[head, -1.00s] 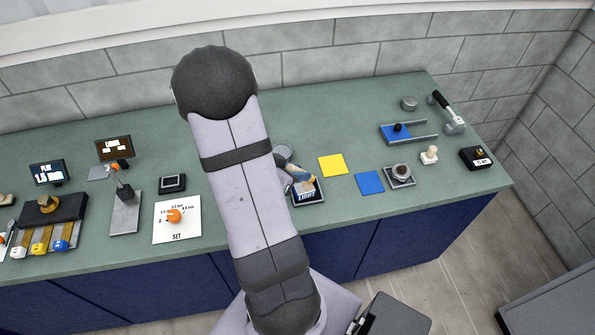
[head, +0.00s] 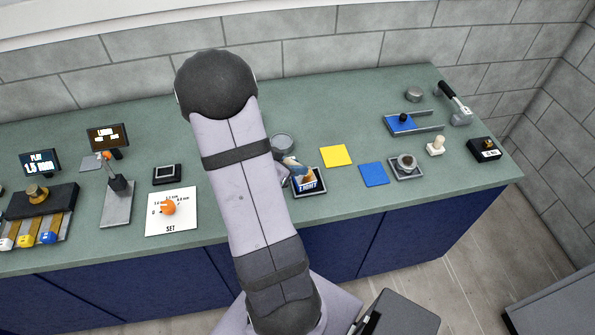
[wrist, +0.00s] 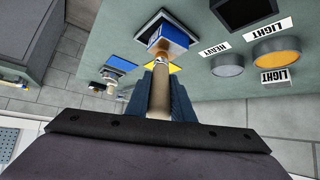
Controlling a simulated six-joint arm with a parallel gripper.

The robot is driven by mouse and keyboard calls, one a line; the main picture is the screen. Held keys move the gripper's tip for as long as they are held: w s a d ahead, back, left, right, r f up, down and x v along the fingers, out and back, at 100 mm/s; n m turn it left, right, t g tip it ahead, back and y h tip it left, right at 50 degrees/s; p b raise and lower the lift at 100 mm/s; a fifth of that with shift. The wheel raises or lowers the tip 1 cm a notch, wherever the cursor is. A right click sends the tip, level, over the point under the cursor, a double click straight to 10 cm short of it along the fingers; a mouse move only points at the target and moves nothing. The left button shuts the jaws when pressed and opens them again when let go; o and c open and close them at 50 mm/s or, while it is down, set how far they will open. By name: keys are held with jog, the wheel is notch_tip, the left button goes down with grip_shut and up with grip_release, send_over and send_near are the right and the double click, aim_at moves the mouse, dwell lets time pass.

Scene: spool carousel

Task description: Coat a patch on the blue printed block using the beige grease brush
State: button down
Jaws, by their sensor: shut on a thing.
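In the wrist view my gripper (wrist: 160,98) is shut on the beige grease brush (wrist: 160,85), whose handle lies between the blue fingers. The brush points at the blue printed block (wrist: 174,36), which sits in a pale-edged tray (wrist: 150,24). The brush tip overlaps the block's near edge; I cannot tell whether it touches. In the head view my arm hides most of the gripper.
A grey disc labelled HEAVY (wrist: 227,65) and an amber disc labelled LIGHT (wrist: 277,52) stand beside the block's tray. Flat yellow (head: 336,155) and blue (head: 373,174) squares lie to the right. A tray with a round cup (head: 406,163) and a beige stamp (head: 436,147) stand further right.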

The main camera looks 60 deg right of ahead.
jog(key=w+d, duration=0.1)
jog(key=w, duration=0.3)
jog(key=shift+s+a, duration=1.8)
jog(key=shift+s, duration=1)
notch_tip(320, 180, up, 8)
jog(key=p, duration=0.8)
